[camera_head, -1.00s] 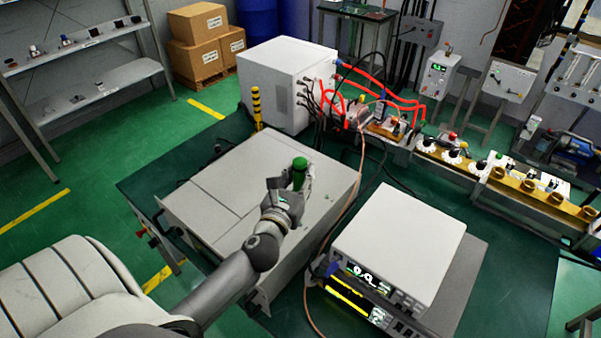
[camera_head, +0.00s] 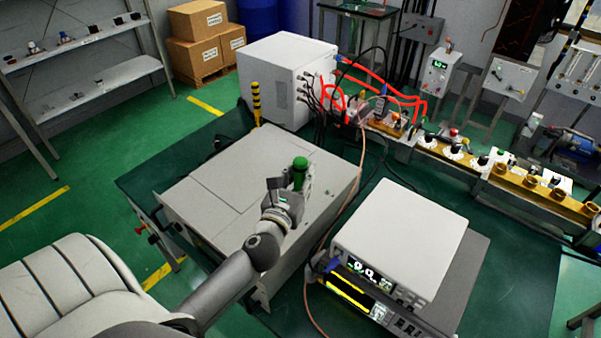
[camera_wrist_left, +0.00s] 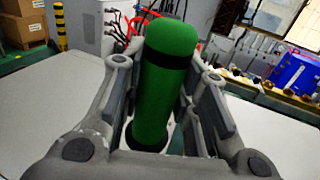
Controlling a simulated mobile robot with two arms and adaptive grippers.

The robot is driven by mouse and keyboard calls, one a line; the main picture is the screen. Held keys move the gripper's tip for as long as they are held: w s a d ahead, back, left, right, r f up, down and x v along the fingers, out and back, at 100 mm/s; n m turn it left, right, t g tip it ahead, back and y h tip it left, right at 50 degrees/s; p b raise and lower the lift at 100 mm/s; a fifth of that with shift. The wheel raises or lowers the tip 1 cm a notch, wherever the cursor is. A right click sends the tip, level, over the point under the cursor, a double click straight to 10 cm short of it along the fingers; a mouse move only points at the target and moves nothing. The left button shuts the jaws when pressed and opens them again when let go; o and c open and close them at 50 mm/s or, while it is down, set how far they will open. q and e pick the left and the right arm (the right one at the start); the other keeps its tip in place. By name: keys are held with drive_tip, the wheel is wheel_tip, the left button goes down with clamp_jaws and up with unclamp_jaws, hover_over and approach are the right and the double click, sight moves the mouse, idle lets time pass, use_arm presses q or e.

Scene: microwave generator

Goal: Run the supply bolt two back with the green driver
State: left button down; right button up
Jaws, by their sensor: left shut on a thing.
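The green driver (camera_head: 300,168) stands about upright over the top of the wide grey supply unit (camera_head: 225,185). My left gripper (camera_head: 292,190) is shut on it. In the left wrist view the driver (camera_wrist_left: 167,85), green with black bands, fills the space between the fingers of my left gripper (camera_wrist_left: 165,100). The driver's lower end is hidden by the gripper, and I cannot make out any bolt under it. My right gripper is not in view.
A white instrument with a lit display (camera_head: 400,240) stands to the right of the unit. A white cabinet (camera_head: 285,80) with black and red cables is behind. A yellow-black post (camera_head: 256,103) stands at the unit's back edge. Shelves (camera_head: 90,80) are at the left.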

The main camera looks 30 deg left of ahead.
sight(298, 191)
use_arm(q)
drive_tip(key=shift+f+b, duration=1.6)
drive_tip(key=shift+f, duration=0.4)
